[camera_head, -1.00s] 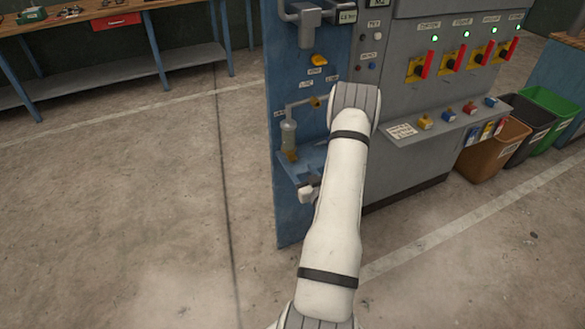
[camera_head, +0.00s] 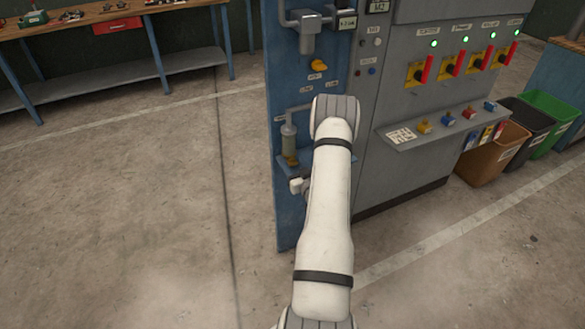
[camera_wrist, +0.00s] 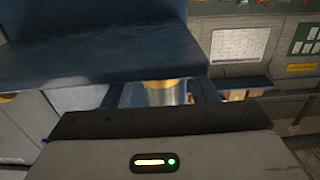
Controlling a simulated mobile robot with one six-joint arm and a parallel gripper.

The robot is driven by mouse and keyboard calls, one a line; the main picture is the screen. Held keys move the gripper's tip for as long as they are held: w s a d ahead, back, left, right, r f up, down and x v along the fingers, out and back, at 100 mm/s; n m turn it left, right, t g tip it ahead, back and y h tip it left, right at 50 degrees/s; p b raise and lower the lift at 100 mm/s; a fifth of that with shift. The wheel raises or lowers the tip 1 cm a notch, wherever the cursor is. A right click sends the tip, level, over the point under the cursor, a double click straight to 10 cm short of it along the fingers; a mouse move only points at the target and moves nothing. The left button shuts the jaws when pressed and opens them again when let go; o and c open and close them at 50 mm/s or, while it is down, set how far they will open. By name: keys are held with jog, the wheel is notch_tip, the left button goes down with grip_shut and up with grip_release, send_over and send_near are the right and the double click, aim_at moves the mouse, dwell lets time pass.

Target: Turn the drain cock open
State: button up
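In the head view a clear bowl (camera_head: 289,135) hangs from grey piping on the blue panel, with a yellow-brown part (camera_head: 291,159) at its foot, likely the drain cock. The wrist view shows a brass-coloured piece (camera_wrist: 165,84) just below a blue ledge, with a pale, shiny part around it. My gripper (camera_wrist: 158,95) has its dark fingers spread, one on each side of this piece, with gaps visible. The cock's handle cannot be made out.
The blue panel (camera_head: 290,212) adjoins a grey cabinet with several red-handled switches (camera_head: 427,70). A yellow knob (camera_head: 318,65) sits above the bowl. Bins (camera_head: 492,158) stand beyond. The floor at left is clear.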

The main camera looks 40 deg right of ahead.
jog(key=c, duration=1)
jog(key=shift+o, duration=0.2)
jog(key=shift+f+m+b, duration=0.2)
jog(key=shift+m+b, duration=0.6)
jog(key=shift+b, duration=0.35)
jog(key=shift+m+b, duration=0.75)
jog(key=shift+m, duration=0.15)
jog(key=shift+r+m, duration=0.2)
jog(key=shift+m, duration=0.3)
jog(key=o, duration=1)
jog(key=shift+c, duration=0.2)
jog(key=shift+s, duration=0.1)
jog(key=b+v, duration=0.1)
jog(key=v, duration=0.6)
jog(key=shift+s, duration=0.3)
